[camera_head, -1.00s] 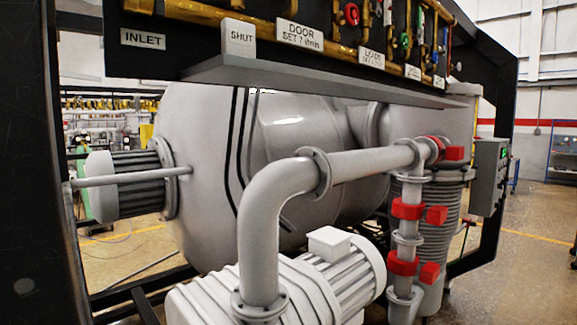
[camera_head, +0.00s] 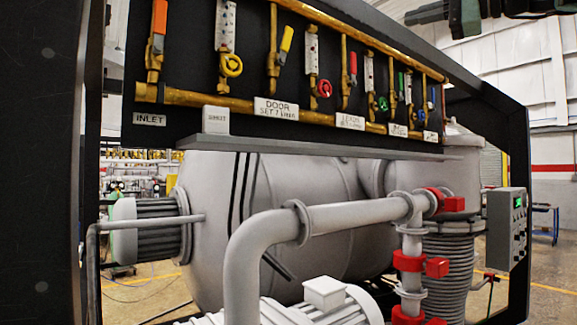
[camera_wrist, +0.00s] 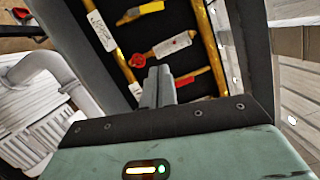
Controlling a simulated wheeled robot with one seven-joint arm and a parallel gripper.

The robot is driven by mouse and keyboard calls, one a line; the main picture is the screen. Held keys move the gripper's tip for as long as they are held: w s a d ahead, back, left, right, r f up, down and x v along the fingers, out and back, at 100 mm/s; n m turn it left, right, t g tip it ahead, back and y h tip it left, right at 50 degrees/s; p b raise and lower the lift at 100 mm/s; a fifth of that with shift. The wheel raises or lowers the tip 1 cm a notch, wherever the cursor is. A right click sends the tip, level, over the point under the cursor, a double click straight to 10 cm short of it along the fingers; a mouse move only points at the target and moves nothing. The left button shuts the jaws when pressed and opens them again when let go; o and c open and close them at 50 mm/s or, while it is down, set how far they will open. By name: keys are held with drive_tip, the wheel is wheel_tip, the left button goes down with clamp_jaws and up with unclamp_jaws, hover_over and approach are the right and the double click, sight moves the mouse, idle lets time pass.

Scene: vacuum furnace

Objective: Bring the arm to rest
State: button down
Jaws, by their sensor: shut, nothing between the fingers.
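My gripper (camera_wrist: 158,85) shows in the wrist view with its two grey fingers together and nothing between them. It points toward the black valve panel, apart from it as far as I can tell. In the head view my gripper (camera_head: 412,17) reaches in at the top right edge, above the panel frame and pointing left. Most of my arm is out of view there.
The black panel holds brass pipes (camera_head: 330,113) and several valves with coloured handles. A shelf (camera_head: 300,142) carries a white SHUT block (camera_head: 216,119). Below are the grey furnace vessel (camera_head: 290,185), a bent pipe (camera_head: 250,240) and a control box (camera_head: 507,228).

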drive_tip(key=s+a+f+n+g+h+b, duration=0.15)
drive_tip(key=a+f, duration=0.45)
drive_tip(key=f, duration=0.6)
drive_tip(key=a+f+n+g+h, duration=0.25)
drive_tip(key=a+f, duration=0.25)
drive_tip(key=f, duration=0.8)
drive_tip(key=s+a+f+n+g+h+b, duration=0.1)
drive_tip(key=a+f+g, duration=0.35)
drive_tip(key=f, duration=0.75)
drive_tip(key=s+a+f+n+g+h+b, duration=0.1)
drive_tip(key=s+a+f+n+h, duration=0.15)
drive_tip(key=s+f, duration=0.6)
drive_tip(key=s+a+f+n+g+h, duration=0.1)
drive_tip(key=s+f+n+h, duration=0.15)
drive_tip(key=s+f, duration=0.6)
drive_tip(key=s+d+f+n+h, duration=0.1)
drive_tip(key=s+d+f+n, duration=0.2)
drive_tip(key=s+f, duration=0.3)
drive_tip(key=s+d+f+n+g+h+b, duration=0.1)
drive_tip(key=s+d+f+n, duration=0.3)
drive_tip(key=f, duration=0.6)
drive_tip(key=shift+s+d+f+n+h, duration=0.3)
drive_tip(key=shift+s+n+h, duration=0.4)
drive_tip(key=shift+s, duration=0.45)
drive_tip(key=shift+g, duration=0.25)
